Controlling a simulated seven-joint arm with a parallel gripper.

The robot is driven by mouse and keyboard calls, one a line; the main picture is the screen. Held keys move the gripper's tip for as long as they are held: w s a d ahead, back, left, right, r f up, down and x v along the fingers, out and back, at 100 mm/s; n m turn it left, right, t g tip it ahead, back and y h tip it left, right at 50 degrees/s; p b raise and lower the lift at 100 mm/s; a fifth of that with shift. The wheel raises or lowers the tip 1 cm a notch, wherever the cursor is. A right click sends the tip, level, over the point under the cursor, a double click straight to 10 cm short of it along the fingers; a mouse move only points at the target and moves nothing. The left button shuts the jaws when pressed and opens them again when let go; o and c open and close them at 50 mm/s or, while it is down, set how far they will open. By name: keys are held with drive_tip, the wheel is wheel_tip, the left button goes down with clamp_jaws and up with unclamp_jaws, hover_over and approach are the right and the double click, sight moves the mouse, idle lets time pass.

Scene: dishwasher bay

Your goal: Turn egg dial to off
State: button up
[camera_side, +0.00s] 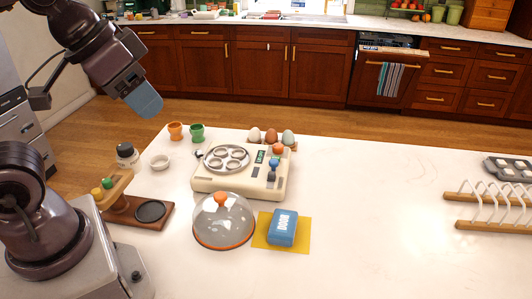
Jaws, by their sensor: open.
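A cream egg cooker (207,185) sits on the white counter, with a round tray (227,158) of ring-shaped egg holders on top. On its right side are a small green display (261,156), an orange knob (278,149) and blue controls (272,163). The dial's setting is too small to read, and I cannot tell which of these controls is the egg dial. My gripper (146,102) is open, with blue fingers seen side-on. It is raised to the upper left of the cooker, well apart from it and touching nothing.
A clear dome (223,222) with an orange knob stands before the cooker, beside a blue box (283,228) on a yellow cloth (264,235). Egg cups (197,132) stand back left. The counter's centre right is clear, left of a white rack (485,204).

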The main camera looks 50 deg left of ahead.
drive_tip(key=shift+o, duration=0.2)
drive_tip(key=m+g, duration=0.6)
drive_tip(key=m, duration=0.2)
hover_over(278, 145)
wheel_tip(278, 145, down, 18)
wheel_tip(278, 145, down, 12)
drive_tip(key=shift+d+r, duration=0.1)
drive_tip(key=shift+n, duration=0.3)
